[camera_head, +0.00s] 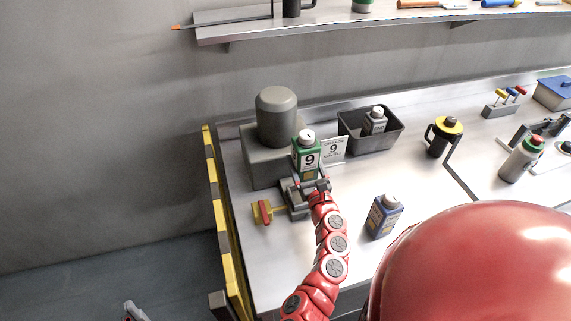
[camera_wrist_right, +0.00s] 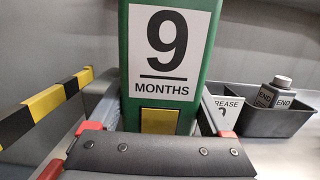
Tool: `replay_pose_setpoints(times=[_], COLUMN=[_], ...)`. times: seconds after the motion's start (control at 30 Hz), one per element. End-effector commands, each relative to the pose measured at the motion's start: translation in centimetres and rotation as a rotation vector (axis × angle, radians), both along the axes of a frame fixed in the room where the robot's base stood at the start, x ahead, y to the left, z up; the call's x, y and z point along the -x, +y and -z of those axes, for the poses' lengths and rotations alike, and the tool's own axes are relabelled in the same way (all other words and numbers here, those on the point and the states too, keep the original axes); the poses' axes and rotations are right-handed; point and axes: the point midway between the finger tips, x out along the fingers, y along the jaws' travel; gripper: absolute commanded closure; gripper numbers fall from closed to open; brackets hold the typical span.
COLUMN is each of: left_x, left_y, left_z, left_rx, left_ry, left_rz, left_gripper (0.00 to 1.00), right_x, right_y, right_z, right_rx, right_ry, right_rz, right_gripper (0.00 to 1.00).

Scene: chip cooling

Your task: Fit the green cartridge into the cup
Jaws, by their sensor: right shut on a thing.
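The green cartridge (camera_head: 306,160) has a white cap and a label with a 9. It stands upright in my right gripper (camera_head: 312,186), which is shut on it, in front of the grey machine. In the right wrist view the green cartridge (camera_wrist_right: 168,80) fills the middle between the gripper's red-tipped fingers (camera_wrist_right: 150,122). A dark grey fixture (camera_head: 293,202) lies below the cartridge and looks like the cup's holder. The cup's opening is hidden behind the cartridge and gripper, so I cannot tell whether the cartridge is in it.
The grey machine (camera_head: 276,118) stands behind. A yellow and red handle (camera_head: 264,212) sticks out left. A sign (camera_head: 333,149) and a dark bin (camera_head: 352,142) with a grey bottle (camera_head: 375,122) are at right. A blue carton (camera_head: 383,217) stands nearer. Bench is clear between.

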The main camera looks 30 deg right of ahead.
Motion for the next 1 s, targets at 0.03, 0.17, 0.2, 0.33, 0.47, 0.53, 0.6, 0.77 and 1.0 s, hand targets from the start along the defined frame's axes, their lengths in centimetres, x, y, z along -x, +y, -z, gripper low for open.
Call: replay_pose_setpoints(times=[0.03,0.17,0.2,0.33,0.47,0.53,0.6,0.77,1.0], left_x=[0.0,0.0,0.0,0.0,0.0,0.0,0.0,0.0,0.0], left_y=[0.0,0.0,0.0,0.0,0.0,0.0,0.0,0.0,0.0], left_z=[0.0,0.0,0.0,0.0,0.3,0.7,1.3,2.9,5.1], left_rx=[0.000,0.000,0.000,0.000,0.000,0.000,0.000,0.000,0.000], left_ry=[0.000,0.000,0.000,0.000,0.000,0.000,0.000,0.000,0.000], left_rz=[0.000,0.000,0.000,0.000,0.000,0.000,0.000,0.000,0.000], left_gripper=[0.00,0.00,0.00,0.00,0.00,0.00,0.00,0.00,0.00], right_x=[0.0,0.0,0.0,0.1,0.2,0.2,0.2,0.2,0.2], right_y=[-0.1,-0.1,-0.1,0.0,0.0,0.0,0.0,0.0,0.0], right_z=[-0.1,-0.1,-0.1,-0.1,0.2,0.7,1.3,2.9,5.3], right_rx=[0.000,0.000,0.002,0.000,-0.004,-0.004,-0.004,-0.004,-0.003], right_ry=[-0.003,-0.003,-0.003,-0.002,-0.001,-0.001,-0.001,-0.001,-0.001], right_rz=[0.004,0.002,0.001,0.001,0.003,0.002,0.002,0.002,0.003], right_gripper=[0.94,0.94,0.94,0.94,0.94,0.94,0.94,0.94,0.94])
